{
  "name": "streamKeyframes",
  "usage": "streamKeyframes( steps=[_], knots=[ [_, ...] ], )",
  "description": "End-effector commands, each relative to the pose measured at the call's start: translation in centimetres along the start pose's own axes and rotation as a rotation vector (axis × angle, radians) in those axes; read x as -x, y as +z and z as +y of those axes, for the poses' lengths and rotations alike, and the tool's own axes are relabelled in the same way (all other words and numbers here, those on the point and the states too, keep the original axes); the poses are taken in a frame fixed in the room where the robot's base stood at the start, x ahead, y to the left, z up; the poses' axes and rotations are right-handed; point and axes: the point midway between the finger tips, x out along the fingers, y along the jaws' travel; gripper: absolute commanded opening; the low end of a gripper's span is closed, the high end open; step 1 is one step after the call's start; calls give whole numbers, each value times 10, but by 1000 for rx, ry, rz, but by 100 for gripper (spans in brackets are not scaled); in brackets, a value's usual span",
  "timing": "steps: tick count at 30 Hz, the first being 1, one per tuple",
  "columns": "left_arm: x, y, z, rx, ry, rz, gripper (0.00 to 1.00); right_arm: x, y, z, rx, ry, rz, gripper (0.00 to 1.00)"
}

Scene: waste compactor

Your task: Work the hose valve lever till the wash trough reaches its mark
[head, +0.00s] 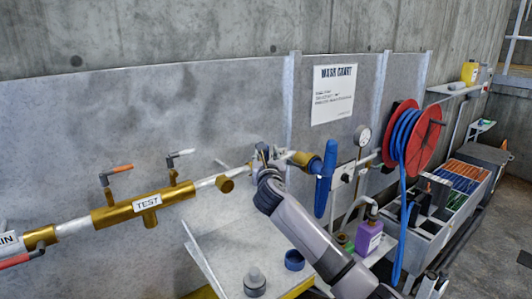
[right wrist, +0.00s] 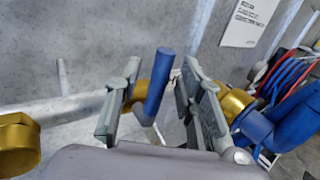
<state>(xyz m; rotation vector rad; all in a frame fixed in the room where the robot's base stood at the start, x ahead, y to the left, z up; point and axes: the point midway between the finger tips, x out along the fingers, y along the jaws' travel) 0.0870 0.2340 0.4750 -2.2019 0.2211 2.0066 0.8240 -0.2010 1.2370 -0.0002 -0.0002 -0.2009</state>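My right gripper (head: 262,152) is at the wall pipe, left of a brass fitting (head: 300,158). In the right wrist view its two fingers (right wrist: 160,105) are apart, with a blue lever handle (right wrist: 156,84) standing between them. I see no clear grip on the handle; contact with either finger cannot be told. In the head view the gripper hides most of that valve. A grey basin-like surface (head: 225,245) lies below the pipe; I cannot tell whether it is the wash trough, and no level mark can be made out. My left gripper is not in view.
A brass manifold labelled TEST (head: 120,212) has orange and white levers. A red hose reel (head: 430,138), a gauge (head: 363,136) and a purple container (head: 369,238) stand further right.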

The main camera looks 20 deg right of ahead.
Motion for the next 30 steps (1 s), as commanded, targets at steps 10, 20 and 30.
streamKeyframes(
  steps=[10, 20, 30],
  knots=[
    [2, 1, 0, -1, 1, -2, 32, -13, 0, 0, 0, 1, 1, 35],
    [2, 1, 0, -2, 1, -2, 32, -13, 0, 0, 0, 1, 1, 23],
    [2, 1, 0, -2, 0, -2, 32, -12, 0, 0, 0, 1, 1, 1]
  ],
)
